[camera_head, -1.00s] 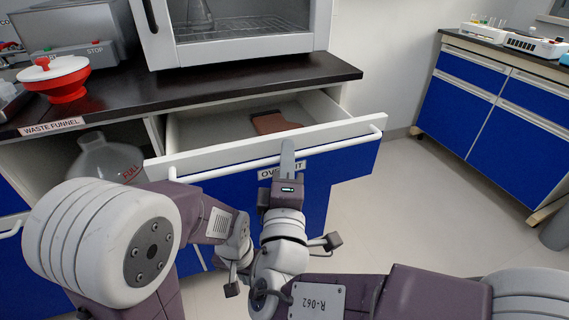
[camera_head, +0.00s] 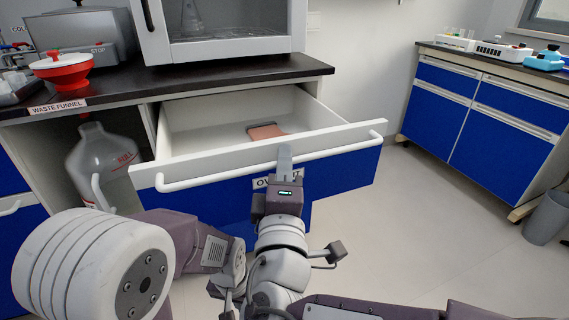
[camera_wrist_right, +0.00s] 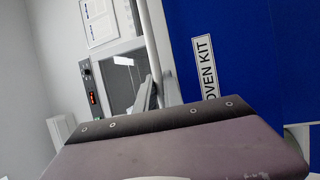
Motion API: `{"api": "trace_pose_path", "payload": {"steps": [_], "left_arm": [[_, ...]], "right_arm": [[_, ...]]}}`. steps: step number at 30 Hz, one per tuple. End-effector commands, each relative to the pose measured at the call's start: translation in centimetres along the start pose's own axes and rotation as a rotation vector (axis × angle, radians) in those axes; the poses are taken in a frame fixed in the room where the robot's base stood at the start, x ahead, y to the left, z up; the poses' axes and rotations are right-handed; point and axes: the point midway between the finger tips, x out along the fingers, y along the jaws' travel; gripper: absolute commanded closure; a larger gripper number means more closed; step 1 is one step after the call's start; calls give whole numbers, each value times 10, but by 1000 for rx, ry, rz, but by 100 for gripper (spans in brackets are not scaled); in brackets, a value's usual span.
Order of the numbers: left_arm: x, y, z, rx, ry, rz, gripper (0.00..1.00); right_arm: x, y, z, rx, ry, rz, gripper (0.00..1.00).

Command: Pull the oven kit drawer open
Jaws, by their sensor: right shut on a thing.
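The oven kit drawer (camera_head: 345,172) has a blue front, a white rim and a long white bar handle (camera_head: 205,180). It stands well open in the head view, and a reddish-brown flat item (camera_head: 266,131) lies inside. My right gripper (camera_head: 285,158) is shut on the bar near its middle and partly covers the label. The right wrist view shows the OVEN KIT label (camera_wrist_right: 206,68), the white bar (camera_wrist_right: 155,42) and the gripper's fingers (camera_wrist_right: 155,95) at the bar. My left gripper is not in view.
Above the drawer, the dark counter (camera_head: 215,83) bears a glass-fronted oven (camera_head: 222,50) and a red funnel (camera_head: 62,70). A large bottle (camera_head: 103,155) stands in the open bay at left. Another blue cabinet (camera_head: 490,125) and a grey bin (camera_head: 547,215) are at right. The floor between is clear.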

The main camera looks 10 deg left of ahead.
Motion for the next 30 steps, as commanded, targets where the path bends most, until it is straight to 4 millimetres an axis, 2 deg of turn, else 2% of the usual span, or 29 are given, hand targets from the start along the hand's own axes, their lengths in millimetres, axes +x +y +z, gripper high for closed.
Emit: {"api": "trace_pose_path", "payload": {"steps": [5,6,8,9,20,23,30], "left_arm": [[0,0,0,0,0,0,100],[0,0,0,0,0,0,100],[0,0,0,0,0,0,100],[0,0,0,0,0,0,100],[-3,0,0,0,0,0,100],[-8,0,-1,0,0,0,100],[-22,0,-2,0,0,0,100]], "right_arm": [[0,-1,0,-1,0,-1,100],[0,-1,0,-1,0,-1,86],[0,-1,0,-1,0,-1,69],[0,0,0,0,0,-1,67],[-6,1,-1,1,2,0,67],[-20,2,-2,1,5,-1,67],[-68,3,-2,-1,7,-2,67]]}}
